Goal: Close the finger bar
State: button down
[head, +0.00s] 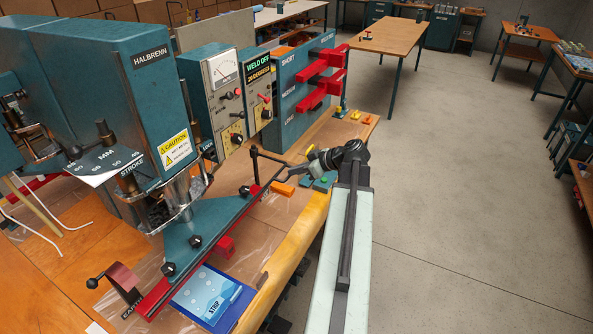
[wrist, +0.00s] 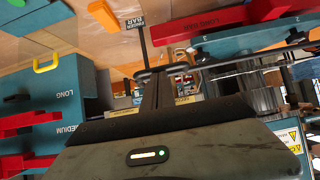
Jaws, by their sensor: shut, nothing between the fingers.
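The welding machine (head: 153,95) stands at the left of the head view, with a teal bed plate (head: 205,228) under its head. A thin black bar (head: 272,158) on a short post sticks out at the bed's far end, close to my gripper (head: 305,170). In the wrist view a black bar (wrist: 142,45) bears an upside-down "FINGER BAR" label (wrist: 135,22), and a dark rod (wrist: 235,60) runs across toward the right. My gripper (wrist: 155,85) is shut and empty, its tip close to this rod; I cannot tell whether they touch.
A red-edged long bar (head: 170,287) runs along the bed's front. A blue strip card (head: 207,294) lies on the bench. A teal rack with red handles (head: 305,85) stands beyond the control boxes (head: 222,90). The floor at the right (head: 460,200) is clear.

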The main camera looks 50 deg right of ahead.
notch_tip(320, 180, down, 20)
jog(key=b, duration=2)
jog(key=shift+f, duration=0.15)
jog(key=shift+s+a, duration=0.1)
jog(key=w+r+p+v, duration=0.1)
jog(key=r+p+v, duration=0.1)
jog(key=p+v, duration=0.8)
notch_tip(320, 180, up, 2)
jog(key=shift+s+r, duration=0.1)
jog(key=shift+s, duration=0.8)
jog(key=shift+s, duration=0.1)
